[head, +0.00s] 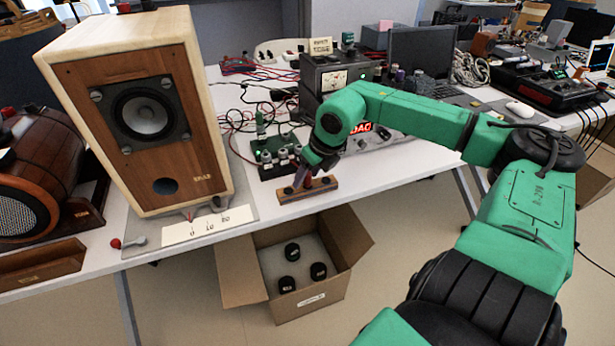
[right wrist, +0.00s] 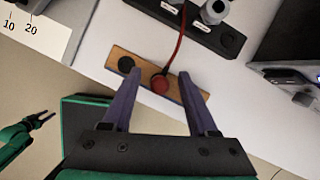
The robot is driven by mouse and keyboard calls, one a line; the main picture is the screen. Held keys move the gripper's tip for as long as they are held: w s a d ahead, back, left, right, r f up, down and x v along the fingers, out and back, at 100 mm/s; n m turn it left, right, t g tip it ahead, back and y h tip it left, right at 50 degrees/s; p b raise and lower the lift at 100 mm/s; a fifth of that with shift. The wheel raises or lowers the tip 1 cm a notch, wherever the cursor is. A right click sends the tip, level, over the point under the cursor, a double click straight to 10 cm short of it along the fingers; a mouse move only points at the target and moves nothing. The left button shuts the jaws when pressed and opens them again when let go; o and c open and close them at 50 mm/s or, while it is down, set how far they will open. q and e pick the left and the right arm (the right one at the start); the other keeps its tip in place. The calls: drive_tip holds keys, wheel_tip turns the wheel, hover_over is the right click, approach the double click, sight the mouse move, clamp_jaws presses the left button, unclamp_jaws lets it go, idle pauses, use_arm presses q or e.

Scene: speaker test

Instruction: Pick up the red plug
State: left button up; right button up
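The red plug (right wrist: 159,84) is a small round red piece with a red cable, on a wooden block (right wrist: 122,54) in the right wrist view. The block also shows in the head view (head: 322,188) at the table's front edge, where the gripper hides the plug. My right gripper (right wrist: 157,76) is open, its two purple fingers on either side of the plug with gaps to both. In the head view it (head: 301,180) points down at the block. My left gripper (right wrist: 45,119) shows small at the lower left of the right wrist view, its fingers apart.
A large wooden speaker (head: 125,115) stands left of the block. Behind the block are a dark green board (head: 268,160) with posts and an amplifier stack (head: 335,75). An open cardboard box (head: 240,285) with black round pieces is below the table edge.

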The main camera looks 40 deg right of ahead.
clamp_jaws()
drive_tip(key=shift+r, duration=0.1)
wheel_tip(320, 180, up, 20)
drive_tip(key=p, duration=0.1)
drive_tip(key=shift+p, duration=0.3)
wheel_tip(320, 180, up, 26)
drive_tip(key=p, duration=2.3)
drive_tip(key=shift+f+p, duration=0.25)
drive_tip(key=shift+p, duration=0.15)
